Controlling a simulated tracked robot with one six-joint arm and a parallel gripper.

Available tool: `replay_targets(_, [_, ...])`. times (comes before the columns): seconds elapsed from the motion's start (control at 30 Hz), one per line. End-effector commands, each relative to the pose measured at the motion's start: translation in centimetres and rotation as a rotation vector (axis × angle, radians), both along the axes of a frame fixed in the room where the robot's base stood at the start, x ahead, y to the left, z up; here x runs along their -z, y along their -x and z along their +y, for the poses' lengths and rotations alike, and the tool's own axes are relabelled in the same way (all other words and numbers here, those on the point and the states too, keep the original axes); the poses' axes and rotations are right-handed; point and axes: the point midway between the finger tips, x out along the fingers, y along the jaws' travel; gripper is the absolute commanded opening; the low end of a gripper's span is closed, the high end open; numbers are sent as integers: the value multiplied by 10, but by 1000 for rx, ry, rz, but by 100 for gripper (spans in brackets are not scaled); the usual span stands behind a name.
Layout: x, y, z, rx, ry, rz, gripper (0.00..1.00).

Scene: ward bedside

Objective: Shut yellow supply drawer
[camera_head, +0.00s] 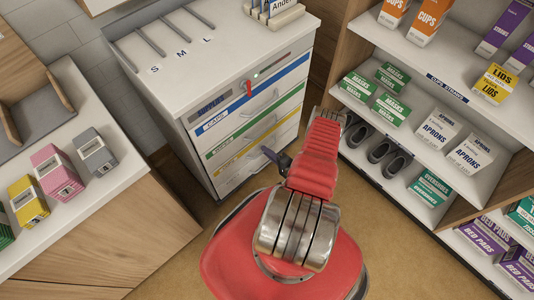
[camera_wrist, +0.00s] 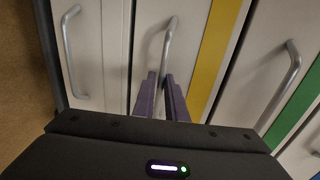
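The yellow supply drawer (camera_head: 238,158) is a white-fronted drawer with a yellow stripe, low in the cabinet under the green-striped one. It looks about flush with its neighbours; I cannot tell if a small gap is left. In the wrist view its yellow stripe (camera_wrist: 213,55) runs beside its grey bar handle (camera_wrist: 168,45). My gripper (camera_wrist: 164,95) has two purple fingers, parted, at one end of that handle, which shows between them; contact is unclear. In the head view my gripper (camera_head: 272,158) is by the drawer front, partly hidden by my red arm.
The blue-striped (camera_head: 255,92) and green-striped (camera_head: 215,150) drawers are above; an unstriped bottom drawer handle (camera_wrist: 72,50) shows in the wrist view. A supply shelf (camera_head: 440,90) stands close on the right. A counter with boxes (camera_head: 110,195) is on the left.

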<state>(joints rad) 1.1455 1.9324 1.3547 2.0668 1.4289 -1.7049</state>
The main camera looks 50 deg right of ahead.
Motion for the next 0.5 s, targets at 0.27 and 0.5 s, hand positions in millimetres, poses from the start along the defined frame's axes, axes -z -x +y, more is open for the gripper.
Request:
replay_targets(0.27, [-1,1,0,1,-1,-3,27])
replay_targets(0.5, [-1,2,0,2,-1,-4,27])
